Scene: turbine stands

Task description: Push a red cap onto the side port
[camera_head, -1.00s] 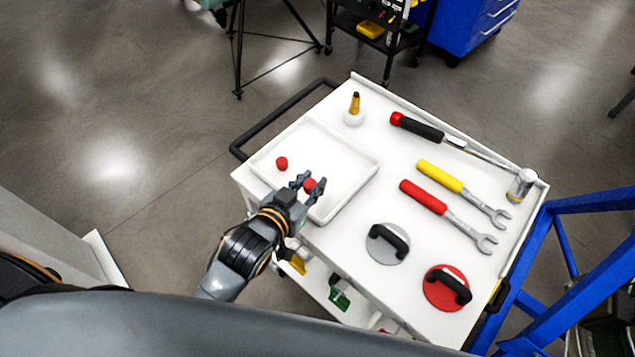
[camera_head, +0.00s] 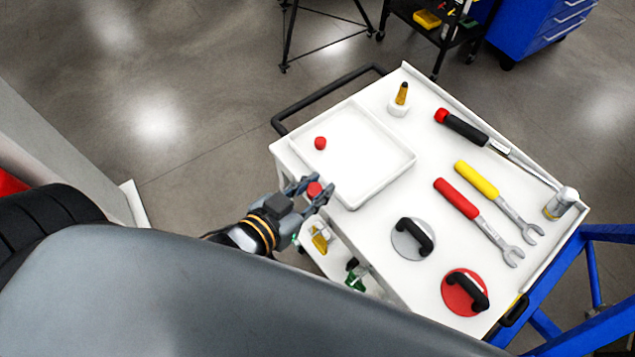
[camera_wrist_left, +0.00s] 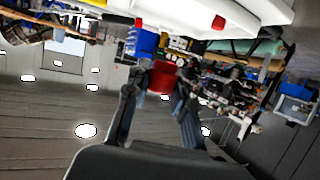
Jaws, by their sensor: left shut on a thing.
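My left gripper (camera_head: 316,190) is shut on a red cap (camera_head: 314,189), which shows between its fingertips at the near left edge of the white tray (camera_head: 392,182). The held cap also shows between the fingers in the left wrist view (camera_wrist_left: 162,77). A second red cap (camera_head: 320,143) sits in the tray, toward its left corner, apart from the gripper. The side port is not visible in these views. My right gripper is not in view.
The tray stands on a white cart (camera_head: 372,248). Blue frame bars (camera_head: 560,290) stand at the right.

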